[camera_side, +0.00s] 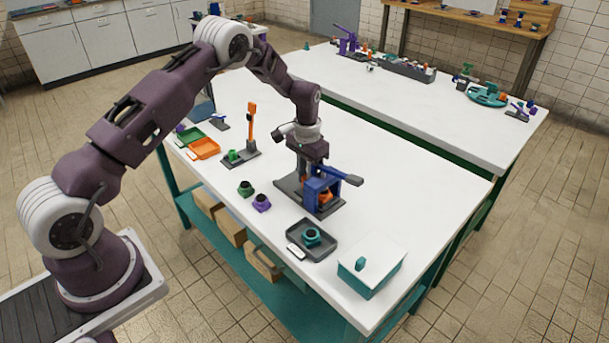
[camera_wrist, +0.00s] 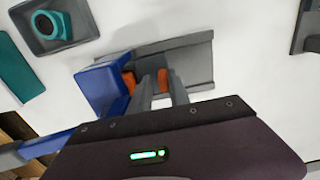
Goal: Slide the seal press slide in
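The seal press (camera_side: 322,189) stands on the white table, with a blue body, a blue lever pointing right and a dark grey base plate. Orange parts show low inside it. In the wrist view the blue body (camera_wrist: 100,88) is left of my fingers and the grey base (camera_wrist: 195,58) lies beyond them. My gripper (camera_wrist: 162,78) points down at the press, beside its blue body. Its two grey fingers stand a little apart, with an orange piece (camera_wrist: 163,80) showing between their tips. I cannot tell whether they touch it. The fingers hide part of the slide area.
A dark tray with a teal ring (camera_side: 312,237) and a teal box with a white lid (camera_side: 371,264) stand in front right of the press. Green (camera_side: 245,188) and purple (camera_side: 262,203) fittings lie left. An orange upright stand (camera_side: 251,127) is behind left. The table's right side is clear.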

